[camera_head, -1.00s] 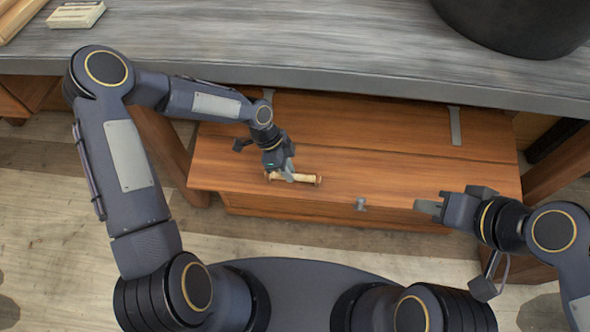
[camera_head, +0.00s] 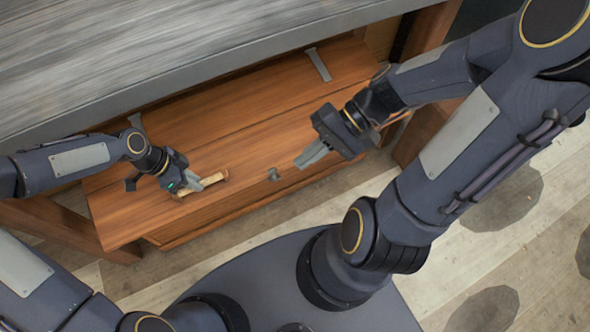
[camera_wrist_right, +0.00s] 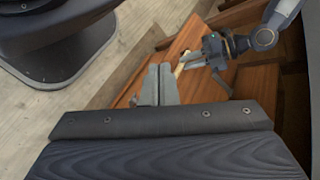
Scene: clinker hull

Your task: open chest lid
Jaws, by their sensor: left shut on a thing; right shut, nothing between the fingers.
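The wooden chest (camera_head: 118,207) stands under the grey workbench, its brown lid (camera_head: 225,150) lying flat and closed. A small grey latch (camera_head: 273,174) sits at the lid's front edge. My left gripper (camera_head: 201,184) is shut on a pale, spool-like wooden piece (camera_head: 213,184) at the left of the lid, by its front edge. My right gripper (camera_head: 310,156) is shut and empty over the right part of the lid, just right of the latch. In the right wrist view the right fingers (camera_wrist_right: 158,85) are together, with the lid (camera_wrist_right: 258,85) and left gripper (camera_wrist_right: 208,62) beyond.
The grey workbench top (camera_head: 150,50) overhangs the back of the chest. Grey hinge straps (camera_head: 319,65) lie on the lid's back part. Wooden bench legs (camera_head: 65,232) flank the chest. The plank floor (camera_head: 150,285) in front is partly clear.

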